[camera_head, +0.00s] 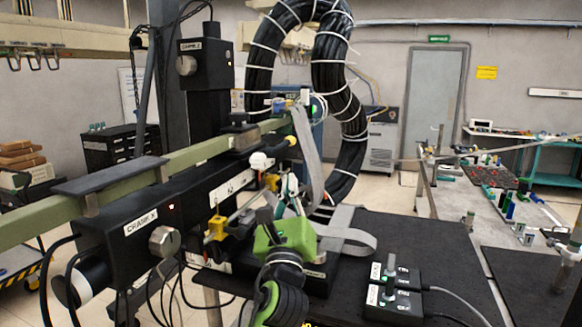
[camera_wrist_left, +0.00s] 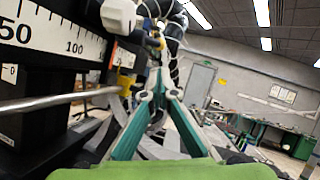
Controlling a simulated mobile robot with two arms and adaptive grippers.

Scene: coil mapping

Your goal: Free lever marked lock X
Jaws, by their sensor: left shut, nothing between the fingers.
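My left gripper (camera_head: 290,182) has a green body and teal fingers, and it is in front of the long black rail unit marked CRANK X (camera_head: 140,222). In the left wrist view its fingertips (camera_wrist_left: 161,74) meet, shut with nothing between them. I cannot read a lock X label, so I cannot tell which part is that lever. Near the fingers are a white knob (camera_head: 260,160), a yellow part (camera_head: 272,182) and a yellow block (camera_head: 216,228) on a metal rod. The white knob (camera_wrist_left: 118,15) and yellow part (camera_wrist_left: 124,58) also show in the wrist view.
A thick black cable bundle (camera_head: 338,90) arches behind the gripper. A grey strap (camera_head: 345,238) loops over the black table (camera_head: 430,255). A switch box (camera_head: 393,295) stands at the table's front. A scale (camera_wrist_left: 60,28) is close on the left in the wrist view.

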